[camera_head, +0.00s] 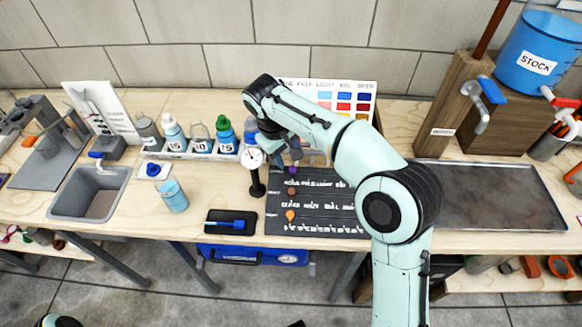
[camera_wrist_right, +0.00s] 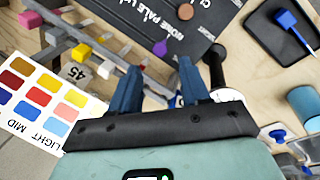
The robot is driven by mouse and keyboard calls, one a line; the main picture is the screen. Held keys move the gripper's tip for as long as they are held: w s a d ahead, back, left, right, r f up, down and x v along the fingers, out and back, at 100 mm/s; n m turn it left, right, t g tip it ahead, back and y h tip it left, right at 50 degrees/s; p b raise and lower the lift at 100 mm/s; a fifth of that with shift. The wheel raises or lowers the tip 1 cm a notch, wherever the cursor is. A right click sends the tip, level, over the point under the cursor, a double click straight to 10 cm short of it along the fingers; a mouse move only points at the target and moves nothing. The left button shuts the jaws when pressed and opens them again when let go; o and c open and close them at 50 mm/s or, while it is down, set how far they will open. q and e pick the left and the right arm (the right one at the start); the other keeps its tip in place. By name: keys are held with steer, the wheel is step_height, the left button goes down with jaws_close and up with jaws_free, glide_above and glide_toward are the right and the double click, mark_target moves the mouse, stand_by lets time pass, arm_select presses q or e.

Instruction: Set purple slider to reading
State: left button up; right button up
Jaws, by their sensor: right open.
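The dark slider board (camera_head: 335,222) lies on the bench with white lettering and three sliders at its left end. The purple slider (camera_head: 292,170) is at the left end of the top row; it also shows in the wrist view (camera_wrist_right: 160,47). Below it are a brown slider (camera_head: 292,191) and an orange slider (camera_head: 290,215). My right gripper (camera_head: 289,156) is open just behind the purple slider. In the wrist view its two fingers (camera_wrist_right: 158,75) are apart, with the purple slider beyond the tips between them. Contact is not visible. A round white dial (camera_head: 252,158) stands left of the board.
The dial's black stand (camera_head: 257,185) is close to my right gripper. Behind are a bottle rack (camera_head: 205,153) and a colour chart (camera_head: 350,90). A black tray with a blue tool (camera_head: 232,222) lies front left. A metal tray (camera_head: 490,190) is at right.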

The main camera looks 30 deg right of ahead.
mark_target(292, 168)
steer(key=b+x, duration=0.1)
steer(key=x, duration=0.6)
steer(key=shift+f, duration=0.2)
